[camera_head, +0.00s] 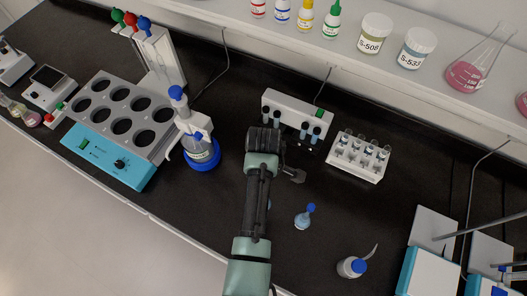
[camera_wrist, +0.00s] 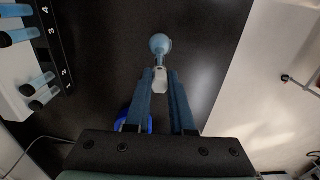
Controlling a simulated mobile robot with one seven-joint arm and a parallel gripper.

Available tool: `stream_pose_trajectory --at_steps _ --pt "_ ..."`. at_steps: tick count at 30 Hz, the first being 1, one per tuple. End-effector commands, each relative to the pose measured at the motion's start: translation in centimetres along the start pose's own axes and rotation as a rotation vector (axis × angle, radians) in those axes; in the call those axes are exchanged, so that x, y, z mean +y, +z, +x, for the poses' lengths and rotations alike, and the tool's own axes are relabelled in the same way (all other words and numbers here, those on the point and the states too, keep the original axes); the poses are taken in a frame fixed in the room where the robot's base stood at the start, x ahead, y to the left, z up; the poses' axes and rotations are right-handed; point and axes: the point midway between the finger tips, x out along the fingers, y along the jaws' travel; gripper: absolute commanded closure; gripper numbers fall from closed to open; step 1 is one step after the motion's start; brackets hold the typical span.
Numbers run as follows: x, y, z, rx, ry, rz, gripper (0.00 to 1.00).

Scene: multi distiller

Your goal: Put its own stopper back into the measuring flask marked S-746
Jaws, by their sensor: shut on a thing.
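In the wrist view, the two fingers of my gripper (camera_wrist: 160,76) are closed on a small pale grey-white piece (camera_wrist: 160,84), which looks like a stopper; its identity is not certain. A small light-blue round-bodied flask (camera_wrist: 160,45) shows just beyond the fingertips; whether it touches the held piece I cannot tell. In the head view, a small light-blue flask (camera_head: 302,220) with a dark blue top (camera_head: 311,208) stands on the black bench, right of my arm. The fingertips are mostly hidden behind my arm there. I can read no S-746 marking.
A blue-based bottle (camera_head: 203,162) and a heating block (camera_head: 108,125) are left. Bench around the flask is clear.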

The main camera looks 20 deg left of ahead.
Motion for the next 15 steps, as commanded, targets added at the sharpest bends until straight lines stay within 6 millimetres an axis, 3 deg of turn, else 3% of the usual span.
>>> stream_pose_trajectory --at_steps 15 --pt "0.03 0.0 1.11 0.0 0.001 0.0 1.0"
